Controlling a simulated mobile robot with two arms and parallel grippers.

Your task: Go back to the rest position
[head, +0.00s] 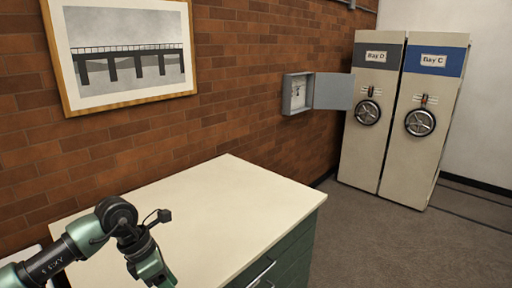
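My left arm comes in from the lower left, green and black, over the cabinet top. My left gripper (158,280) points down at the bottom edge of the head view, and its fingertips are cut off, so I cannot tell whether it is open. Nothing is seen held in the part that shows. My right gripper is not in view.
A green drawer cabinet with a bare cream top (225,205) stands against the brick wall. A small grey wall box (297,93) has its door (333,91) swung open. Bay D (366,140) and Bay C (424,150) shelving units stand beyond. Carpet (385,245) is clear.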

